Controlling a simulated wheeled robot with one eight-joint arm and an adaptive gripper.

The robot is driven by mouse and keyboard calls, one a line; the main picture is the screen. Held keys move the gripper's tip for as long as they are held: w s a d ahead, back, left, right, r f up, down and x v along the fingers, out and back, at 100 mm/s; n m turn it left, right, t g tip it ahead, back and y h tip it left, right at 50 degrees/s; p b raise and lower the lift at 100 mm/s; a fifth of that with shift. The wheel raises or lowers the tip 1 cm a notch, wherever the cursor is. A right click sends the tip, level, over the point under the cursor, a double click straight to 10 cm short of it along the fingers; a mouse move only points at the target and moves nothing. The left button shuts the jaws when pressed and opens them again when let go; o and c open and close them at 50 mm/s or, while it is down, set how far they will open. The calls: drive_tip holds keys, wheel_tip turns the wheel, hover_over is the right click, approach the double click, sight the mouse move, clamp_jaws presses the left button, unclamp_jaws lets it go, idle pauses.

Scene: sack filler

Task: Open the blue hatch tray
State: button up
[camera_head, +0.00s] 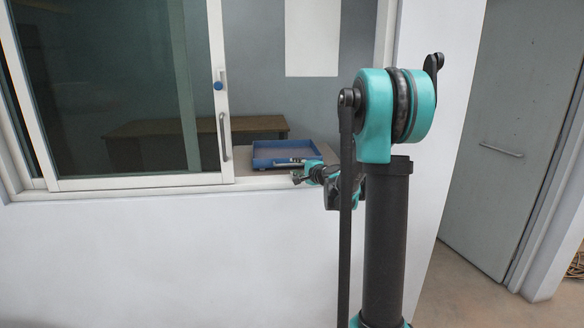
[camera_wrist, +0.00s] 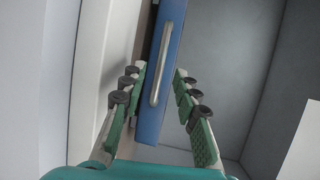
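The blue hatch tray (camera_head: 259,162) rests inside the window opening, just behind the sill. Its front face (camera_wrist: 175,38) carries a metal bar handle (camera_wrist: 161,65), which stands nearly upright in the wrist view. My gripper (camera_head: 297,170) is at the front right of the tray, at sill height. In the wrist view my gripper (camera_wrist: 158,78) is open, with green-padded fingers on either side of the handle and a gap on both sides. I cannot tell whether the fingertips reach past the bar.
A sliding glass window (camera_head: 110,90) with a white frame and pull handle (camera_head: 225,137) stands left of the tray. The white wall (camera_head: 130,250) lies below the sill. A brown table (camera_head: 190,128) is behind the glass. A grey door (camera_head: 505,140) is at the right.

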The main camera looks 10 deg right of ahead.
sight(290, 165)
drive_tip(key=shift+x, duration=1.6)
clamp_jaws()
